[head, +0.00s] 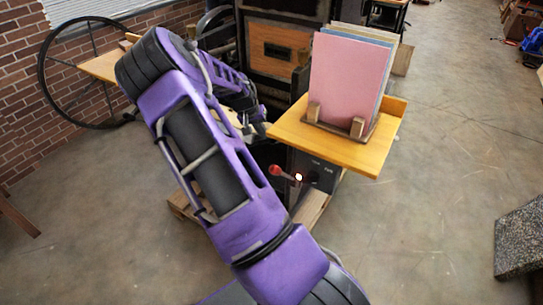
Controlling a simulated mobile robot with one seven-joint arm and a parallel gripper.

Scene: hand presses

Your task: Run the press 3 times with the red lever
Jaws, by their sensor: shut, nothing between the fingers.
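The red lever (275,170) has a round red knob on a short shaft. It sticks out to the left from a dark panel (321,173) on the press, below a yellow wooden shelf (380,153). A small bright light shows where the shaft meets the panel. The panel has two small labels, too small to read. My purple arm crosses the view in front of the press and hides much of it.
Pink and pale boards (348,80) stand upright in a wooden holder on the shelf. A large spoked wheel (88,70) stands at the left by the brick wall. A speckled block (519,237) sits at the right edge. The floor at the right is mostly clear.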

